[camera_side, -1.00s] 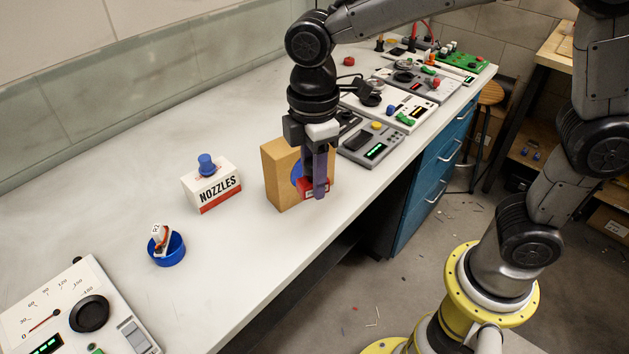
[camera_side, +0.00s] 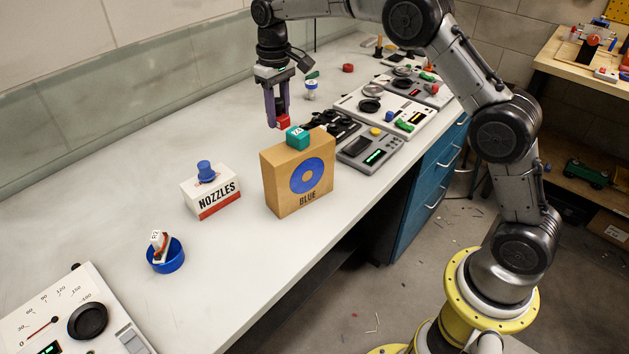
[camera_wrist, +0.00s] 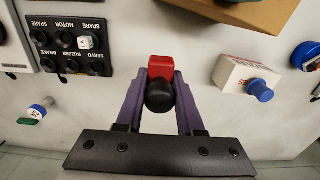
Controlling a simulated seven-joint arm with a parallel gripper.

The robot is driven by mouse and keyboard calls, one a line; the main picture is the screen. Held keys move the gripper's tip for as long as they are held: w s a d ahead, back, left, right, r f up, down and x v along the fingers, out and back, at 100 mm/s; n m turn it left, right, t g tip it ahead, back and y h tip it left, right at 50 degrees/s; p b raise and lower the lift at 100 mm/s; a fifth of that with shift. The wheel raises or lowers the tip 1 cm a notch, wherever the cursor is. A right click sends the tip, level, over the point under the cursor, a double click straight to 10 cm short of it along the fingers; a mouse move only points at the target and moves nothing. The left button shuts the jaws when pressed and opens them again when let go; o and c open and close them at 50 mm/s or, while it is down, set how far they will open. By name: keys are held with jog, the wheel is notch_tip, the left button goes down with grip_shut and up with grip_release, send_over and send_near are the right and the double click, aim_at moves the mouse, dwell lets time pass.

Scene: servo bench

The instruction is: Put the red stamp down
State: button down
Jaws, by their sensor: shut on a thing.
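My gripper (camera_side: 277,122) is shut on the red stamp (camera_side: 284,121), behind the cardboard box in the side view. In the wrist view my gripper (camera_wrist: 158,75) has its purple fingers on either side of the stamp's round black knob, and the stamp's red block (camera_wrist: 161,67) extends beyond the fingertips. The stamp is low over the white bench (camera_side: 130,150); I cannot tell whether it touches the surface.
The cardboard box marked BLUE (camera_side: 285,185) stands in front of my gripper, with a teal block (camera_side: 297,137) at its top edge. A black labelled panel (camera_wrist: 68,62) lies beside my gripper.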

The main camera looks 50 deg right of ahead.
jog(key=shift+s, duration=0.1)
jog(key=w+d, duration=0.2)
jog(key=w, duration=0.5)
jog(key=f, duration=0.2)
jog(key=w+f, duration=0.1)
jog(key=f, duration=0.2)
jog(key=d+f, duration=0.1)
jog(key=f, duration=0.2)
jog(key=shift+w, duration=0.2)
jog(key=shift+f, duration=2.15)
jog(key=shift+f, duration=0.1)
jog(key=c, duration=0.5)
grip_release()
jog(key=shift+c, duration=0.2)
